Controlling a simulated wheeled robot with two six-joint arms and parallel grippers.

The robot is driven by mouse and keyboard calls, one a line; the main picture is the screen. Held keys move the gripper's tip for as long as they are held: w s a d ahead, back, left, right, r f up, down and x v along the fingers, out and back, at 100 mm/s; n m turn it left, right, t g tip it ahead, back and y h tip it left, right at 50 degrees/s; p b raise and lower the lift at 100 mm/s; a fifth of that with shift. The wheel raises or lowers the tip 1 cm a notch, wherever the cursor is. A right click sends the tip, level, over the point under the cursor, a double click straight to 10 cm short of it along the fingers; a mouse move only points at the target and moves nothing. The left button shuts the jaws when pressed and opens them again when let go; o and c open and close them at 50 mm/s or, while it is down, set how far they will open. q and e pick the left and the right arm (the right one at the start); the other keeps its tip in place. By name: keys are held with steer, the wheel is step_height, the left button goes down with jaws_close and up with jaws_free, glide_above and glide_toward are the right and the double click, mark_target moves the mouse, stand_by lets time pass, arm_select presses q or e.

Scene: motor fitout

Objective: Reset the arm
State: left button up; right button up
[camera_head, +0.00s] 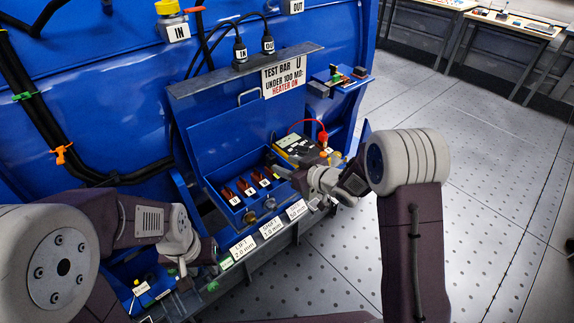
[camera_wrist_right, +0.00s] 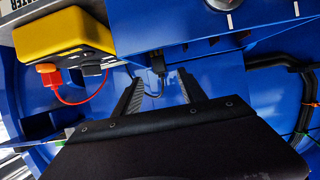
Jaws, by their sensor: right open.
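My right arm reaches in from the right in the head view, and its gripper (camera_head: 285,172) is by the front of the blue terminal box (camera_head: 222,140), left of the yellow meter (camera_head: 298,148). In the right wrist view the two dark ridged fingers of this gripper (camera_wrist_right: 160,90) stand apart with nothing held between them. A thin black cable with a plug (camera_wrist_right: 158,66) shows beyond the gap. My left gripper (camera_head: 190,270) is low at the left, above a small blue tray (camera_head: 125,270); its fingers are too small to read.
The open blue box holds several copper-coloured terminals (camera_head: 246,188). Labels such as LIFT (camera_head: 243,247) line the ledge below. A red lead runs from the yellow meter (camera_wrist_right: 65,40) in the right wrist view. The floor (camera_head: 480,190) at the right is clear, with workbenches (camera_head: 510,25) far behind.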

stand_by(0.6)
step_height(320, 180, up, 12)
steer(key=d+t+h+p, duration=0.1)
steer(key=d+t+p, duration=0.1)
steer(key=p, duration=0.2)
steer(key=s+d+m+h+p, duration=0.1)
steer(key=s+d+m+h, duration=0.2)
steer(key=d, duration=0.1)
steer(key=s+d+f+m+g+h, duration=0.1)
steer(key=s+f+g, duration=0.3)
steer(key=s, duration=0.4)
steer(key=s+d+f+m+g+h, duration=0.1)
steer(key=s+d+f+m+g, duration=0.1)
steer(key=s, duration=0.6)
steer(key=s+d+f+m+g+h, duration=0.1)
steer(key=s+d+f+g, duration=0.3)
steer(key=s, duration=0.5)
step_height(320, 180, down, 2)
steer(key=shift+g+h+p, duration=0.35)
steer(key=shift+g+h, duration=0.05)
steer(key=shift+g, duration=0.5)
